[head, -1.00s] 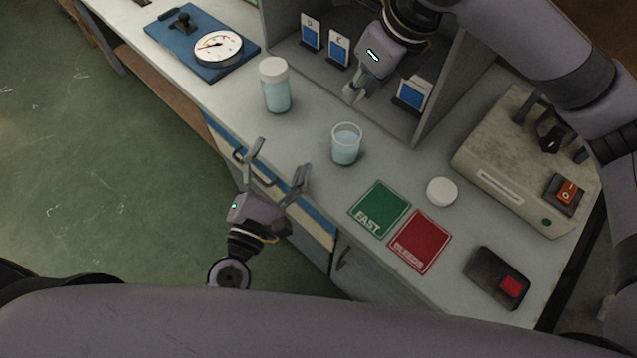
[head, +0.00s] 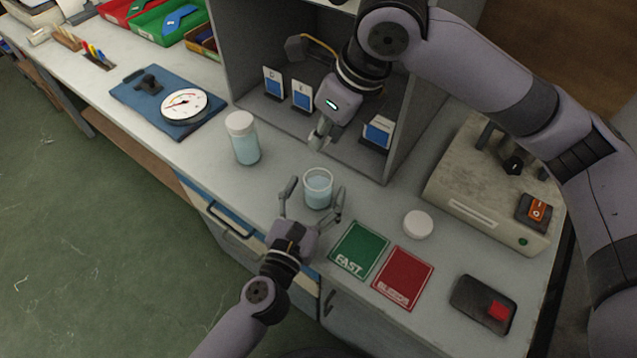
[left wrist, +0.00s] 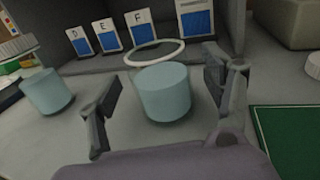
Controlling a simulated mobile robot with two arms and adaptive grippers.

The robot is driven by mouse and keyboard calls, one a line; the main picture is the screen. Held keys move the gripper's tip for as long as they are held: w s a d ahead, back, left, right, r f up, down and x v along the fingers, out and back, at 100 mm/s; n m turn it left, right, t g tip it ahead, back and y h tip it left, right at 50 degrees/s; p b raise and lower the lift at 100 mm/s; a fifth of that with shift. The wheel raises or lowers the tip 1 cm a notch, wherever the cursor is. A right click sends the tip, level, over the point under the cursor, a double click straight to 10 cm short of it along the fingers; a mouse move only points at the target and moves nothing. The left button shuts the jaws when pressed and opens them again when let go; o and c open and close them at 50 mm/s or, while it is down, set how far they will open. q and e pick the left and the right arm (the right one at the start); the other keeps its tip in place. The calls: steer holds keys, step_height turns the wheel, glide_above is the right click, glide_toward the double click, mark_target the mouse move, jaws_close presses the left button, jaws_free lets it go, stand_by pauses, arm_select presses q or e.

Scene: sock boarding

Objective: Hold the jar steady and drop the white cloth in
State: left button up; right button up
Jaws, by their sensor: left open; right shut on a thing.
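The open clear jar (head: 318,190) with pale blue liquid stands upright on the bench. My left gripper (head: 313,203) is open, with one finger on each side of the jar. In the left wrist view the jar (left wrist: 165,93) shows between the spread fingers, with a gap on both sides. My right gripper (head: 318,139) is above and behind the jar, in front of the grey cabinet. It is shut on a small pale piece, taken as the white cloth; the fingers hide most of it and its outline is unclear.
A lidded jar (head: 243,140) stands left of the open jar. A loose white lid (head: 418,224), green card (head: 358,250) and red card (head: 403,277) lie to the right. The cabinet (head: 408,125) with upright blue-and-white cards is behind.

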arm_select(q)
steer(key=shift+x, duration=1.15)
steer(key=shift+c, duration=0.3)
steer(key=c, duration=1.3)
